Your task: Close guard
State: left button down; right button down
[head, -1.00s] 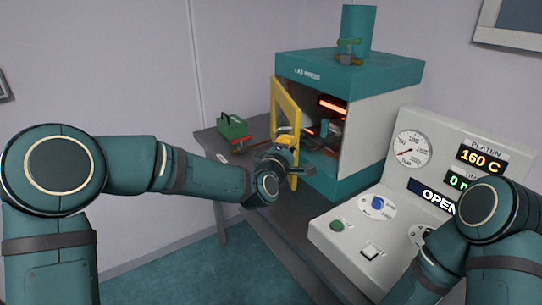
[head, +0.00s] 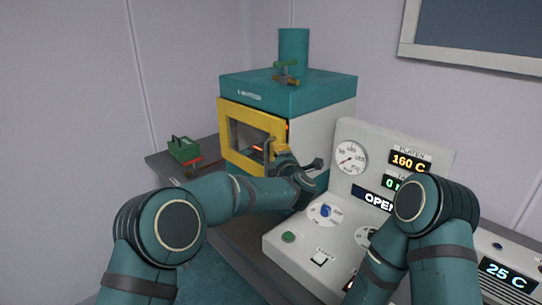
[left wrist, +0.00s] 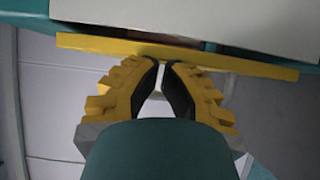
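The guard (head: 233,153) is a yellow frame with a see-through middle on the front of the teal and white lab press (head: 322,127). It lies across the press opening, flush or nearly so; I cannot tell if a small gap is left. In the left wrist view the guard (left wrist: 245,66) is a yellow bar along the press front. My left gripper (head: 281,150) is at the guard's right edge. In the left wrist view its yellow fingers (left wrist: 163,66) are drawn together, tips at the bar, with nothing visible between them. My right gripper is out of sight.
A control panel (head: 278,238) with a gauge, displays reading 160 C and OPEN, knobs and buttons stands right of the press. A green box (head: 184,150) sits on the bench left of the press. A 25 C display unit (head: 508,277) is at far right.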

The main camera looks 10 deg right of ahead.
pick_arm(q)
jog(key=shift+w+d+r, duration=0.1)
jog(key=shift+d+r, duration=0.05)
jog(key=shift+d, duration=0.1)
jog(key=shift+d+r, duration=0.1)
jog(key=shift+d, duration=0.05)
dwell(0.4)
